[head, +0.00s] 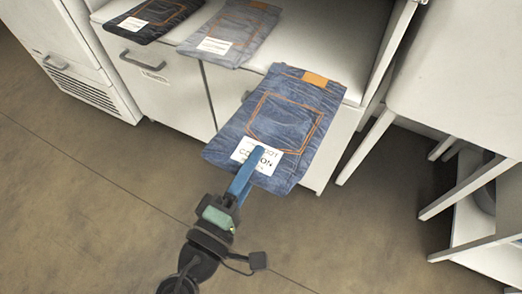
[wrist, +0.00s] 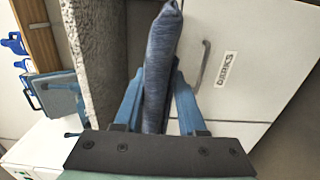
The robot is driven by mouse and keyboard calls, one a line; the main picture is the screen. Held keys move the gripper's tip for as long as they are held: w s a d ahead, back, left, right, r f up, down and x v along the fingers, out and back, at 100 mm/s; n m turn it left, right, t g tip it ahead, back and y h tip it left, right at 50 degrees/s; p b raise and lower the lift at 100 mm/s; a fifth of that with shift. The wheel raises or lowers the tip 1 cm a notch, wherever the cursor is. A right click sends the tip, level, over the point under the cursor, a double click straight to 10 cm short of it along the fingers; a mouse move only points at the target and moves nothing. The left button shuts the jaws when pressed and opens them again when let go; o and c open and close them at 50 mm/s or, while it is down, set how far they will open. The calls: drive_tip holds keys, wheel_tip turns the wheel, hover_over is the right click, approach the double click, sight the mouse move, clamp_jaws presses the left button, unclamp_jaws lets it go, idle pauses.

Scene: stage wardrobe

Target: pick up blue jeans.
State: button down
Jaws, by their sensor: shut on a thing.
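The blue jeans (head: 292,122) are folded flat, with an orange-stitched pocket, an orange patch and a white label. My gripper (head: 251,166) is shut on their near edge by the label, and the jeans reach out from it past the front of the white cabinet. In the wrist view the jeans (wrist: 158,70) show edge-on between the two blue fingers of my gripper (wrist: 157,105). Whether their far end touches the shelf is hard to tell.
Lighter grey-blue jeans (head: 232,30) and dark jeans (head: 152,18) lie on the white cabinet (head: 165,88) to the left. A white table or stool (head: 455,75) with slanted legs stands at the right. The floor (head: 90,200) in front is clear.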

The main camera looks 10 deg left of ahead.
drive_tip(key=b+v, duration=0.1)
drive_tip(key=v, duration=0.6)
drive_tip(key=shift+s, duration=0.35)
drive_tip(key=shift+a+r, duration=0.1)
drive_tip(key=shift+y, duration=0.3)
